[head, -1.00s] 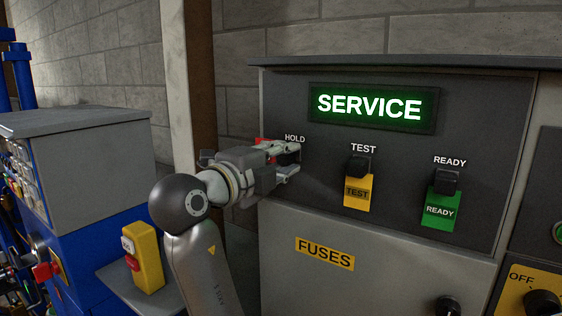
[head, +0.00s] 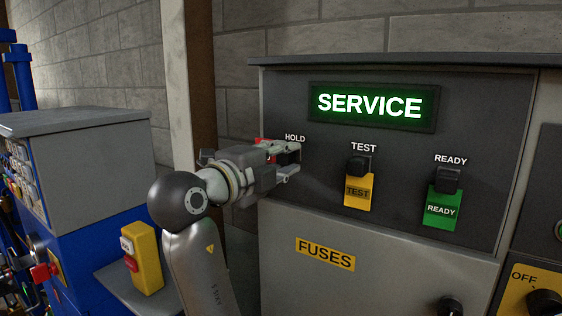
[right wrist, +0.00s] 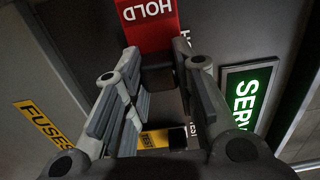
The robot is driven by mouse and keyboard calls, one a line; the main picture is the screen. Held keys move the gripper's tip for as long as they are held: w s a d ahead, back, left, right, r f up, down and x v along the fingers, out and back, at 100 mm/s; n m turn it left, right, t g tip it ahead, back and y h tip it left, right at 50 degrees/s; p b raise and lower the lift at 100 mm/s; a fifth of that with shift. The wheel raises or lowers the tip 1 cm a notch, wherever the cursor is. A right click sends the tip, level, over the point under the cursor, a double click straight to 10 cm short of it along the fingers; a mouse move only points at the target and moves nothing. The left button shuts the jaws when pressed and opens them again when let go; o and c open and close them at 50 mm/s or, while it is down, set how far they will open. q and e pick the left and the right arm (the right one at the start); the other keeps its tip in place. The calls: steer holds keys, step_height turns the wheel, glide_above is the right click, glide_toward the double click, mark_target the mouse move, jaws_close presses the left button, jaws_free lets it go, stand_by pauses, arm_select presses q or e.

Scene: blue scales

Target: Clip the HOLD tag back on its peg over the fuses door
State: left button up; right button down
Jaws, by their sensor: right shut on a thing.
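My right gripper (head: 288,159) is at the panel just under the printed HOLD label, at the left end of the row of tags. It is shut on the red HOLD tag (right wrist: 147,27), gripping its dark clip part (right wrist: 158,78) between the fingers in the right wrist view. In the head view only a bit of red shows by the gripper. The HOLD peg is hidden behind the gripper, so I cannot tell whether the clip touches it. The fuses door (head: 325,285) with its yellow FUSES label is below. My left gripper is not in view.
The yellow TEST tag (head: 357,192) and green READY tag (head: 442,209) hang to the right. The lit SERVICE display (head: 370,106) is above. A yellow control box (head: 143,257) stands on a shelf at the left, beside a blue and grey machine (head: 90,160).

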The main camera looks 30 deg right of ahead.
steer(key=shift+w+d, duration=0.2)
steer(key=shift+d, duration=0.25)
stand_by(0.4)
steer(key=c, duration=1.1)
jaws_free()
